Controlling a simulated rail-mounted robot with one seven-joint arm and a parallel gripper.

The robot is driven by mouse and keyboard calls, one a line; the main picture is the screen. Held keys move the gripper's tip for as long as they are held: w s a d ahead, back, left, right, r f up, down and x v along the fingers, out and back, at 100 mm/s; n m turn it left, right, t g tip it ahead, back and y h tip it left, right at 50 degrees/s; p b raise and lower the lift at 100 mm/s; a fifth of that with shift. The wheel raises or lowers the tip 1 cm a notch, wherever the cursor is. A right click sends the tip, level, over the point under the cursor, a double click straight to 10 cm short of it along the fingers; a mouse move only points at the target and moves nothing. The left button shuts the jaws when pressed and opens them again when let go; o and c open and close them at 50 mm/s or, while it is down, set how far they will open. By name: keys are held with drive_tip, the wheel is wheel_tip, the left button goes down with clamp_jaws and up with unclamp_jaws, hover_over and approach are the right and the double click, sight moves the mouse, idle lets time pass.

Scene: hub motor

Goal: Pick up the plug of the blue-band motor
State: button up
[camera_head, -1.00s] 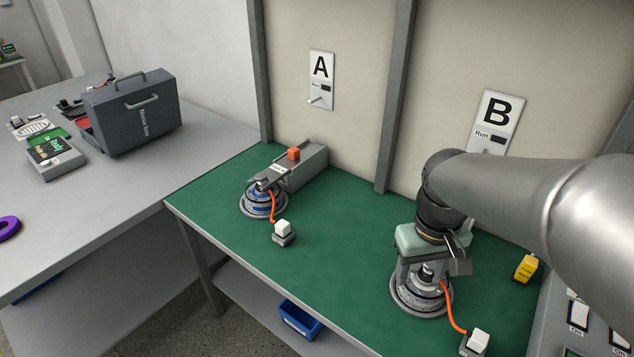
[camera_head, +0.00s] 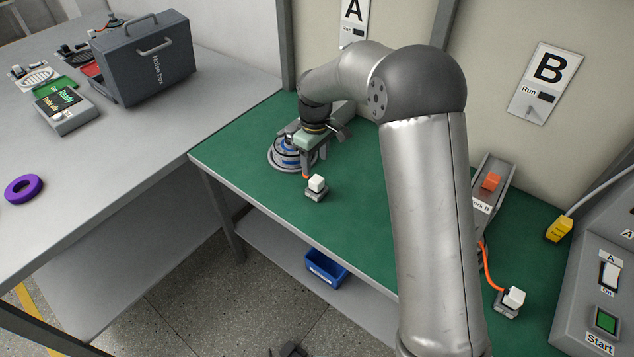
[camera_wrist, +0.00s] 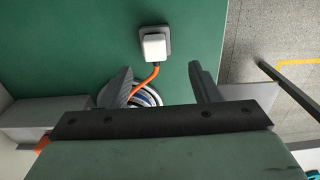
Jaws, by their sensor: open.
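The blue-band motor (camera_head: 284,157) sits on the green bench, partly hidden by my gripper in the head view. In the wrist view its round edge (camera_wrist: 147,97) shows between the fingers. Its white plug (camera_head: 316,183) rests on a small grey holder (camera_head: 316,195) in front of it. An orange cable (camera_wrist: 145,85) runs from motor to plug. In the wrist view the plug (camera_wrist: 155,47) lies beyond the fingertips, roughly between them sideways. My gripper (camera_wrist: 160,78) is open, with nothing between its fingers but the cable and motor edge in view below.
A second plug (camera_head: 514,297) with an orange cable stands at the bench's right. An orange block (camera_head: 490,181) sits on the right fixture. A yellow block (camera_head: 558,228) and a control panel (camera_head: 598,290) are further right. The green bench (camera_head: 350,230) is clear right of the blue-band motor's plug.

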sight(318, 179)
wheel_tip(318, 179, down, 4)
drive_tip(key=shift+r+p, duration=0.1)
drive_tip(key=shift+p, duration=0.2)
drive_tip(key=shift+w+d+f+p, duration=0.15)
drive_tip(key=shift+f+p, duration=0.15)
drive_tip(key=shift+f, duration=0.55)
drive_tip(key=shift+d+f+p, duration=0.1)
drive_tip(key=shift+f+p, duration=0.25)
drive_tip(key=shift+f, duration=0.55)
drive_tip(key=shift+w+d+f+p, duration=0.15)
drive_tip(key=shift+f+p, duration=0.15)
drive_tip(key=shift+f, duration=0.55)
drive_tip(key=shift+c, duration=0.3)
drive_tip(key=c, duration=1.1)
drive_tip(key=shift+r, duration=0.1)
